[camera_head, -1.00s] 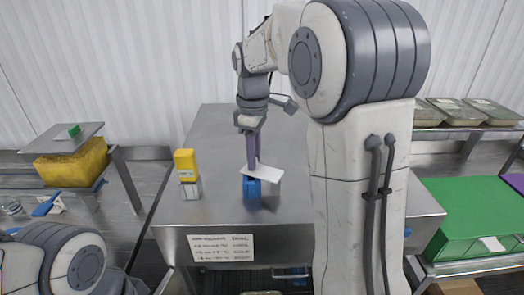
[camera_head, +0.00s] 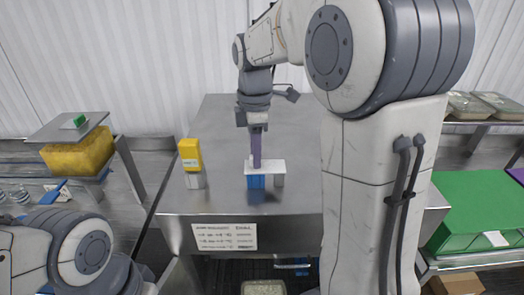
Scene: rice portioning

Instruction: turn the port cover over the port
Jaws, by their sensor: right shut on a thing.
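The port cover, a flat white plate (camera_head: 276,166), sits near the front of the steel table, level and crosswise in the head view. My right gripper (camera_head: 256,164) comes down from above with its purple fingers shut on the plate's left part. A blue block (camera_head: 256,182) shows below the plate's left half and a small grey block (camera_head: 279,181) below its right end. The port itself is hidden or too small to make out. My left gripper is out of view; only part of my left arm shows at lower left.
A yellow-topped block (camera_head: 190,155) stands on the steel table (camera_head: 215,120) to the left of the cover. A label (camera_head: 224,237) is on the table's front. A yellow sponge-like block (camera_head: 78,154) is at left, a green box (camera_head: 485,215) at right. The table's back is clear.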

